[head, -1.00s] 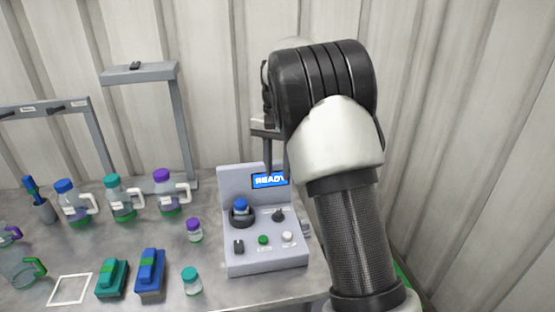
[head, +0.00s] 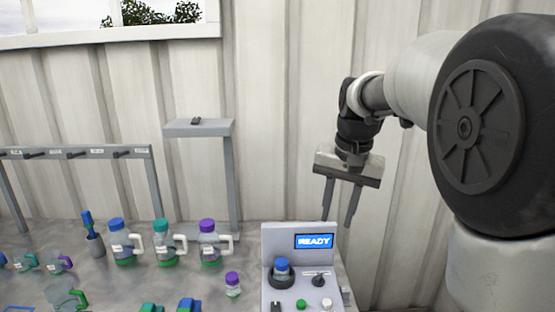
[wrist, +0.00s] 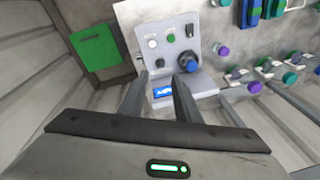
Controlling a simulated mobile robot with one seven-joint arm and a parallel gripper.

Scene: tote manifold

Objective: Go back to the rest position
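My gripper (head: 340,202) hangs in the air above and to the right of the grey control box (head: 285,245), with its fingers pointing down. Its two fingers are apart, with nothing between them. In the wrist view the two fingers (wrist: 158,90) are also apart, with the control box (wrist: 170,28) beyond them. The box's screen (head: 314,241) reads READY. A blue-capped vial (head: 281,266) sits in the dark round holder on the box. A dark knob, a green button and a white button are on its panel.
Blue (head: 121,245), teal (head: 163,245) and purple-capped (head: 211,245) handled bottles stand on the bench. A small purple-capped vial (head: 232,285) is nearer. A grey stand (head: 198,128) and a hook rack (head: 75,153) rise behind. A green panel (wrist: 96,47) lies beside the bench.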

